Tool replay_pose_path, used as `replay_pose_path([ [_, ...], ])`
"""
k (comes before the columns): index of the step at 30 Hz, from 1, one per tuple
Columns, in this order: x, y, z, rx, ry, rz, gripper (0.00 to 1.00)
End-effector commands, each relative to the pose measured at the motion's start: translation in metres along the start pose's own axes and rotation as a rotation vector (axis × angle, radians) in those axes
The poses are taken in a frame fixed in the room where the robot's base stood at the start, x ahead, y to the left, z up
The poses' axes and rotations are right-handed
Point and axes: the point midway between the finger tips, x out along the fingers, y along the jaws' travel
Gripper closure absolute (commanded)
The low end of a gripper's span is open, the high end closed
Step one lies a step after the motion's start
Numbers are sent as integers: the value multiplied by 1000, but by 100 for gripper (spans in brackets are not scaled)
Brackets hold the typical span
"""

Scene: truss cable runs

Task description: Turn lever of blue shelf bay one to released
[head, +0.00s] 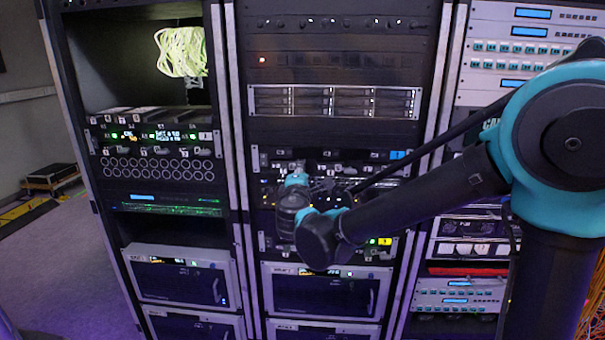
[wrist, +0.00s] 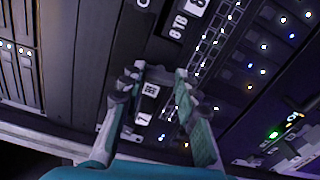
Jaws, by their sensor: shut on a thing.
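The blue shelf, marked by a blue label (head: 397,155), is a dark equipment shelf with a grey front edge in the middle rack. My gripper sits in front of this shelf, and my wrist hides much of its front in the head view. In the wrist view my gripper (wrist: 160,76) has its two fingers around a small dark lever at the shelf front; the lever is mostly hidden between the fingertips. A small white label and a white number tag (wrist: 148,118) show between the fingers. The lever's exact angle cannot be told.
A shelf with a yellow label (head: 385,241) is just below, partly behind my arm. A silver-fronted drive unit (head: 335,102) is above. The left rack holds a coiled pale cable (head: 181,52). Floor is free at the far left.

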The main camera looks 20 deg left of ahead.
Motion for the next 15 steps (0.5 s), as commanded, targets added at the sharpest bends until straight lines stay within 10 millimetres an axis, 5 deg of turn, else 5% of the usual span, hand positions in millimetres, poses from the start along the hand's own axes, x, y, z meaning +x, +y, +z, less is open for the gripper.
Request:
replay_pose_path([
  [15, -1, -1, 0, 180, 0, -2, 98],
])
